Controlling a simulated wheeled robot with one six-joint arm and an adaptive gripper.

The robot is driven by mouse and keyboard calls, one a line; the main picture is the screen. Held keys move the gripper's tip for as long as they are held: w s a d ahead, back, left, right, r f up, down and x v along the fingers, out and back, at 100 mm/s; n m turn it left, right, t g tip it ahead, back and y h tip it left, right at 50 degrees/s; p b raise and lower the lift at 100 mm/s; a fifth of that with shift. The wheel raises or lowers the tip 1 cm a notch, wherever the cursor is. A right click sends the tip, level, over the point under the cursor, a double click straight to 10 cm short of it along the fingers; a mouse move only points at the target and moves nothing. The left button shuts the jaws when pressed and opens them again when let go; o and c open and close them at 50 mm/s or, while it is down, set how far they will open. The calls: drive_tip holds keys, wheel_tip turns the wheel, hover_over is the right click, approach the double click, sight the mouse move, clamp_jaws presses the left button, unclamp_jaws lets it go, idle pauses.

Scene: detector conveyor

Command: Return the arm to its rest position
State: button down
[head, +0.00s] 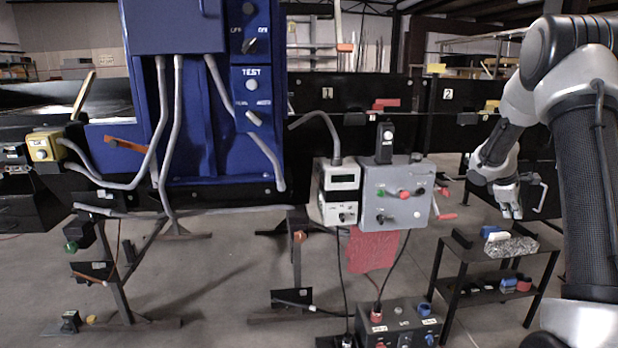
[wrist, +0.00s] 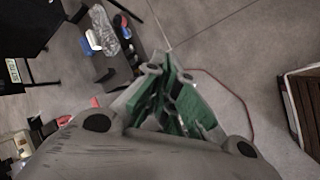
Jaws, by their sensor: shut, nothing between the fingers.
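My gripper (wrist: 170,85) is shut and empty, with its green-padded fingers together in the wrist view. In the head view my gripper (head: 513,208) hangs at the right, near the small black table (head: 465,258); I cannot tell its exact height above it. My arm comes down the right side of the head view, with the upper part raised and the forearm bent toward the table.

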drive_tip(key=s+a+r+m+y, duration=0.2)
drive_tip(key=s+a+r, duration=0.3)
drive_tip(key=s+a, duration=0.3)
drive_tip(key=s+a+r+m+t+y, duration=0.1)
drive_tip(key=s+a+r+m, duration=0.3)
drive_tip(key=s+a, duration=0.5)
drive_tip(key=s+a+r+m+t+y, duration=0.1)
drive_tip(key=s+a+r+m+y, duration=0.2)
drive_tip(key=s, duration=1.8)
drive_tip(key=a+r+m, duration=0.1)
drive_tip(key=a+r, duration=0.2)
drive_tip(key=a, duration=0.3)
drive_tip(key=shift+s+r, duration=0.2)
drive_tip(key=shift+r, duration=0.05)
